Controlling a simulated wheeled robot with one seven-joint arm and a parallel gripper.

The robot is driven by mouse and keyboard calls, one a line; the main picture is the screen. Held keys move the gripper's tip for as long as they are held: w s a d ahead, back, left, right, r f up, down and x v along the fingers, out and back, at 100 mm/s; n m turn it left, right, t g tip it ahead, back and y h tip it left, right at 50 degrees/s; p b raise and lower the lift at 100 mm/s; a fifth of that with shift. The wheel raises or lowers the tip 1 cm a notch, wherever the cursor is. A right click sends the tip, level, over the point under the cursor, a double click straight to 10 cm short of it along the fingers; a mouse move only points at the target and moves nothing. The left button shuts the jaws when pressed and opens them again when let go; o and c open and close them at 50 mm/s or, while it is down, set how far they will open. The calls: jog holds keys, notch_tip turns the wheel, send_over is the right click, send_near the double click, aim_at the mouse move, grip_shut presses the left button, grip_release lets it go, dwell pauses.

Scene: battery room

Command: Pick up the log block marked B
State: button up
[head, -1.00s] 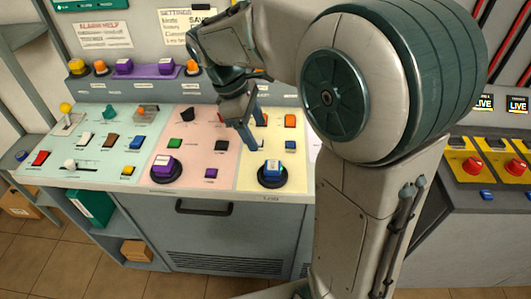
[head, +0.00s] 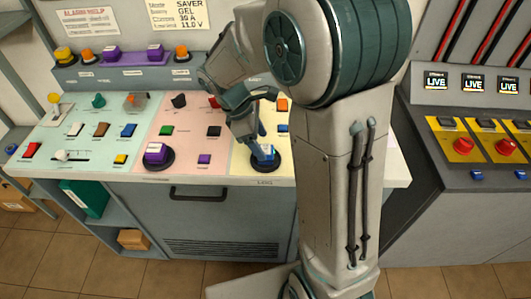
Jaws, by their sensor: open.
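A blue-and-white block (head: 268,153) sits on a round black base on the pale yellow panel, above the word LOG on the counter's front edge. A purple block with a white top (head: 156,152) sits on another round black base on the pink panel to the left.
Small switches and buttons, such as a red one (head: 32,150), cover the sloping console. Purple blocks (head: 128,55) and orange and yellow buttons line the back ledge. A dark console with red buttons on yellow plates (head: 458,148) stands at the right. The floor (head: 110,272) in front is clear.

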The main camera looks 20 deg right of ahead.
jog(key=shift+x, duration=1.35)
jog(key=c, duration=1.2)
